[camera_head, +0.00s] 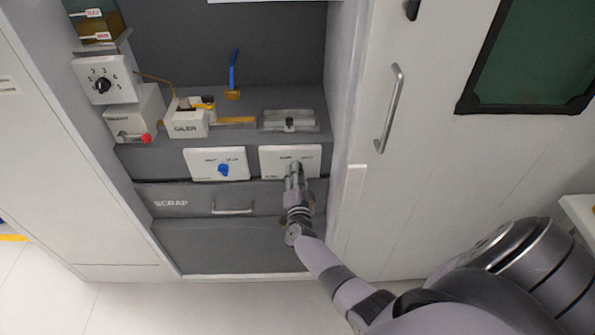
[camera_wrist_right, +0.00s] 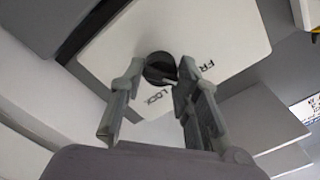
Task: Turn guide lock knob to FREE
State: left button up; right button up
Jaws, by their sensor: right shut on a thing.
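The guide lock knob (camera_wrist_right: 160,68) is a small dark round knob on a white plate (camera_wrist_right: 225,30) in the right wrist view. The plate carries the words LOCK and FREE, the second partly covered by a finger. My right gripper (camera_wrist_right: 158,75) is shut on the knob, one finger on each side. In the head view the right gripper (camera_head: 295,172) reaches the right-hand white plate (camera_head: 312,155) and hides the knob there. The knob's pointer direction is hard to tell. My left gripper does not show.
Left of the plate is another white plate (camera_head: 203,168) with a blue knob (camera_head: 223,170). Below is a SCRAP drawer (camera_head: 180,203) with a bar handle (camera_head: 232,210). An oiler box (camera_head: 187,129) and a blue lever (camera_head: 233,72) stand above. A cabinet door handle (camera_head: 389,108) is to the right.

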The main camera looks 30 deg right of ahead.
jog(key=shift+n+p, duration=0.3)
jog(key=shift+n, duration=0.8)
jog(key=o, duration=1.1)
jog(key=shift+o, duration=0.2)
jog(key=v, duration=1.2)
